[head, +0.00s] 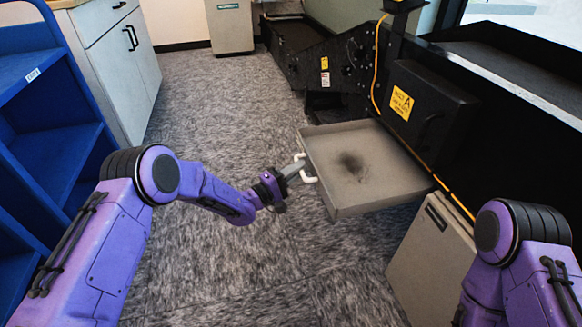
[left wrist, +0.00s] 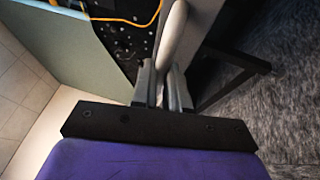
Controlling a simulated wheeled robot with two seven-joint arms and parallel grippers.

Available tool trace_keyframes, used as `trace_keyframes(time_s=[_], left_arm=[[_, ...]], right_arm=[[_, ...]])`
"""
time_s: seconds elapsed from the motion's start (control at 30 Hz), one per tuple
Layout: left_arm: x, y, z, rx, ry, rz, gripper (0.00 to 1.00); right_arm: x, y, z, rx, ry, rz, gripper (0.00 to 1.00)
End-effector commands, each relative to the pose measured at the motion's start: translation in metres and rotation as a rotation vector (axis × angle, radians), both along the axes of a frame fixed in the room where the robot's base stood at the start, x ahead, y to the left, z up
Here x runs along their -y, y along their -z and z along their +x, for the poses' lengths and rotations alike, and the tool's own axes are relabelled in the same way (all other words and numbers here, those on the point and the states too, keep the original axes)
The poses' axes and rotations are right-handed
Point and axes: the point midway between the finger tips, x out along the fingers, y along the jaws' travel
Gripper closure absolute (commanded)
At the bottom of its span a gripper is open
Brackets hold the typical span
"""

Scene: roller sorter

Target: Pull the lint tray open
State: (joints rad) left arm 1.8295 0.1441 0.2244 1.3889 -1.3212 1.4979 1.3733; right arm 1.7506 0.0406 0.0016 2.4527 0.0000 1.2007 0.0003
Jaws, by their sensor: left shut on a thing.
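The lint tray (head: 385,190) is a shallow grey-beige drawer with a dark patch of lint on its floor. It sticks out well to the left from the black sorter in the head view. A pale handle (head: 309,180) is on its left-hand front. My left gripper (head: 297,171) is at this handle, and in the left wrist view its two fingers (left wrist: 163,88) are closed around the pale bar (left wrist: 171,40). My right arm shows at the lower right of the head view, but its gripper is out of the picture.
The black sorter (head: 430,105) with a yellow label runs along the right. A beige cabinet (head: 432,262) stands below and right of the tray. A blue shelf (head: 45,130) and white cupboard (head: 120,65) stand at the left. The carpet between is clear.

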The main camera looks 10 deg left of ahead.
Motion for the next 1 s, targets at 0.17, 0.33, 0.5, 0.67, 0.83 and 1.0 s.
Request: trace_keyframes(time_s=[0.17,0.33,0.5,0.67,0.83,1.0], left_arm=[[0.003,0.001,-0.002,-0.001,0.014,0.002,1.00],[0.002,0.001,-0.002,-0.001,0.014,0.002,1.00],[0.001,0.001,-0.003,-0.001,0.012,0.002,0.72],[0.000,0.001,-0.002,-0.001,0.010,0.002,0.60],[-0.001,0.000,-0.003,-0.001,0.009,0.001,0.60],[-0.017,0.002,-0.020,-0.005,0.008,0.001,0.60]], right_arm=[[0.000,0.000,0.000,0.000,0.000,0.000,0.17],[0.000,0.000,0.000,0.000,0.000,0.000,0.17],[0.000,0.000,0.000,0.000,0.000,0.000,0.17],[0.000,0.000,0.000,0.000,0.000,0.000,0.17],[0.000,-0.001,0.000,0.000,0.000,0.000,0.17],[0.000,-0.009,0.001,0.001,0.000,-0.001,0.17]])
